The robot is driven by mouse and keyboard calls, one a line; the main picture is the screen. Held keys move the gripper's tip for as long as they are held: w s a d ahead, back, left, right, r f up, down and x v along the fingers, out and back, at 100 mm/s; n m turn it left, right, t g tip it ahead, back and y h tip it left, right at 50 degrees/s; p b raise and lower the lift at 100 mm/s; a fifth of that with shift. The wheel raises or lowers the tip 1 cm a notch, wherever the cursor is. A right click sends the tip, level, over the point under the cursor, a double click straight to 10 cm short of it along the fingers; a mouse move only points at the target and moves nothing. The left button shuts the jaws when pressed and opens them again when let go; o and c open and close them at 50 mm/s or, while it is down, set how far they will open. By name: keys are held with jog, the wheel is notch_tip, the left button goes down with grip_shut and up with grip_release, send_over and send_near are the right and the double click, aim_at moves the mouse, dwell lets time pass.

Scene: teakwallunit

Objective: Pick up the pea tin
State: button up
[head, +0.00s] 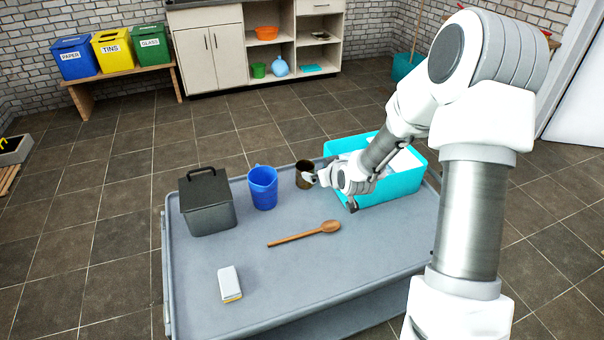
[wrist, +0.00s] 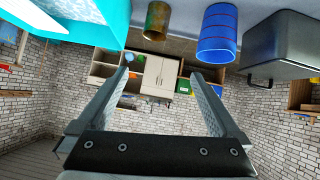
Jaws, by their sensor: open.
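The pea tin (head: 304,175), a small brownish, rusty-looking open can, stands upright on the grey table near its far edge, between a blue cup and a teal crate. It also shows in the wrist view (wrist: 157,21), which is upside down. There it lies beyond my fingertips, in line with the gap but off towards the top of the picture. My gripper (head: 329,191) is just right of the tin in the head view, open, with nothing between its fingers (wrist: 160,76). In the head view one finger overlaps the tin's right side; I cannot tell if they touch.
A blue cup (head: 263,188) and a dark lidded pot (head: 208,205) stand left of the tin. The teal crate (head: 396,188) is close on the right, beneath my forearm. A wooden spoon (head: 304,234) and a white block (head: 229,283) lie nearer; the table's front is mostly clear.

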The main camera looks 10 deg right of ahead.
jog(key=w+f+m+t+b, duration=0.2)
jog(key=w+f+b, duration=0.1)
jog(key=f, duration=1)
jog(key=shift+t, duration=0.3)
jog(key=b+x, duration=0.1)
jog(key=x, duration=0.2)
jog(key=b+x, duration=0.1)
jog(key=x, duration=0.3)
jog(key=b+x, duration=0.1)
jog(key=x, duration=0.3)
jog(key=shift+w+d+f, duration=0.1)
jog(key=shift+w+d, duration=0.15)
jog(key=shift+d, duration=0.05)
jog(key=shift+r+b+x, duration=0.2)
jog(key=shift+b+x, duration=1.15)
jog(key=shift+x, duration=1.55)
jog(key=shift+w, duration=0.15)
jog(key=shift+r, duration=0.1)
jog(key=c, duration=1.2)
